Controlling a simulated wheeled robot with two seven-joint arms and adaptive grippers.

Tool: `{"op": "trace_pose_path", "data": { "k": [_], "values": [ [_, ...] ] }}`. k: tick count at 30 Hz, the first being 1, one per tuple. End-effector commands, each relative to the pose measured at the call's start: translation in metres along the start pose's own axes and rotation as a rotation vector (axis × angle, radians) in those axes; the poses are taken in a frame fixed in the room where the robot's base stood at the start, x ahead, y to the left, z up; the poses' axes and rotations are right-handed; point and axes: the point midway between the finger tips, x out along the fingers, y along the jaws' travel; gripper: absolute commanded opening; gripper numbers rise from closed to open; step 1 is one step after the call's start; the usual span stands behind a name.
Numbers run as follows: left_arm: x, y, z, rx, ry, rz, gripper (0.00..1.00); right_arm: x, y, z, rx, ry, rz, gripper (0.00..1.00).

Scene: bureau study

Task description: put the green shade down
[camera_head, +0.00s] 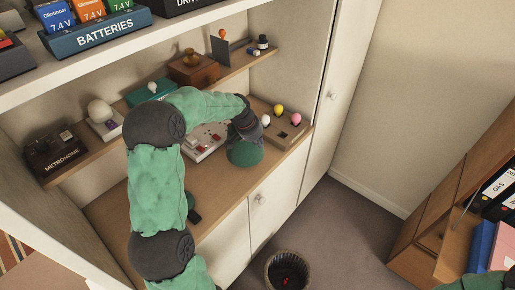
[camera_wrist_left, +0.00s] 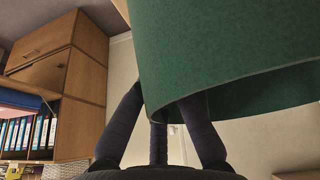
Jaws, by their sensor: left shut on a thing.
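The green shade (camera_head: 246,153) is at the tip of my left arm, over the front right part of the bureau's wooden top. My left gripper (camera_head: 247,132) is shut on it. In the left wrist view the green shade (camera_wrist_left: 235,55) fills the upper right, with its curved lower rim showing. The dark fingers of my left gripper (camera_wrist_left: 165,118) reach up to it, and part of them is hidden behind the shade. I cannot tell whether the shade touches the wooden top (camera_head: 228,180). My right gripper is not in view.
A waste basket (camera_head: 287,269) stands on the floor below.

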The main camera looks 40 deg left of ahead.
Motion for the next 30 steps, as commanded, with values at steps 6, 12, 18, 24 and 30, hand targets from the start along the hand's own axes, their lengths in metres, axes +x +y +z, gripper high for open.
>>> {"op": "trace_pose_path", "data": {
  "k": [6,12,18,24,30],
  "values": [
    [0.028,-0.007,0.010,-0.001,-0.003,0.001,0.00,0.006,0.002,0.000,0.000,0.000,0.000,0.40],
    [0.034,-0.008,0.012,-0.001,0.000,0.000,0.00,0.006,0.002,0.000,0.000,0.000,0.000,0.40],
    [0.036,-0.008,0.013,0.000,-0.001,0.000,0.00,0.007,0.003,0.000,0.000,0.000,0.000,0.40],
    [0.037,-0.008,0.013,0.000,-0.002,0.001,0.31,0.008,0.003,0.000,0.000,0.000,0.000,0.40],
    [0.037,-0.008,0.013,0.000,-0.002,0.001,0.31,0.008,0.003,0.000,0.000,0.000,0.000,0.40]
  ]
}}
